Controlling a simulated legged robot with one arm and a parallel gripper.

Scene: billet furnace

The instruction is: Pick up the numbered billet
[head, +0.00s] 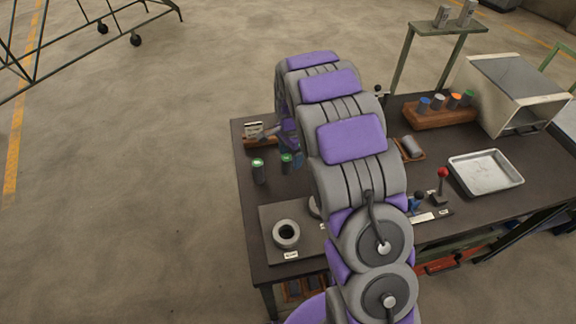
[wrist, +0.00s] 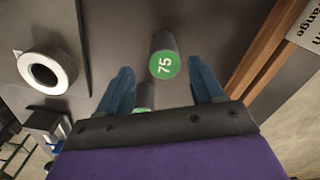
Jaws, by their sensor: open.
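A dark cylindrical billet with a green end marked "75" (wrist: 165,66) shows in the wrist view, between and beyond my open fingers. My gripper (wrist: 160,78) is empty, with blue fingers on either side of this view of the billet. A second green-ended piece (wrist: 143,110) is mostly hidden behind the gripper base. In the head view two green-topped billets stand upright on the dark table, one to the left (head: 258,171) and one just below my gripper (head: 286,163). My arm covers much of the table's middle.
A thick grey ring (head: 286,233) sits on a plate at the table's front left; it also shows in the wrist view (wrist: 46,73). A wooden rack (head: 440,115) of coloured-top pieces, a metal tray (head: 486,173) and a box-like furnace (head: 515,88) stand to the right.

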